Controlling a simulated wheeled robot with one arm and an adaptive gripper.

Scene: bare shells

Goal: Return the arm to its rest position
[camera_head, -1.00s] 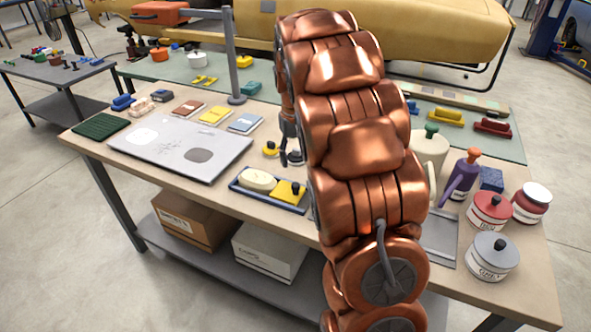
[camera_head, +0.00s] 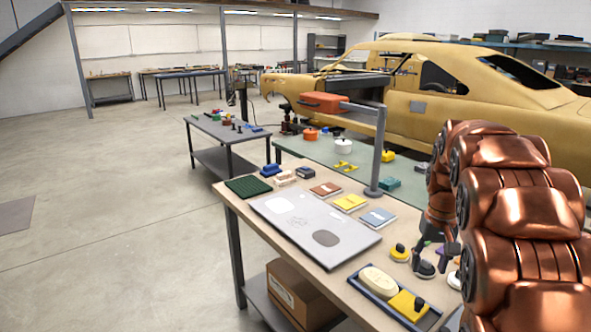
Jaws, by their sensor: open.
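My copper-coloured arm (camera_head: 515,215) stands raised and folded at the right of the head view. It covers the right part of the workbench (camera_head: 240,205). My gripper (camera_head: 437,262) hangs beside the arm, dark and small, above the bench's right side. It is open and appears to hold nothing. It is close to a yellow pad with a black knob (camera_head: 398,252) and a dark round piece (camera_head: 425,268). The arm partly hides that area, so I cannot tell the exact gap.
A grey panel (camera_head: 290,215) lies on the bench, with a blue tray (camera_head: 372,292) in front. A grey post (camera_head: 378,150) carries an orange box (camera_head: 324,103). A yellow car shell (camera_head: 480,100) stands behind. The floor (camera_head: 120,220) on the left is open.

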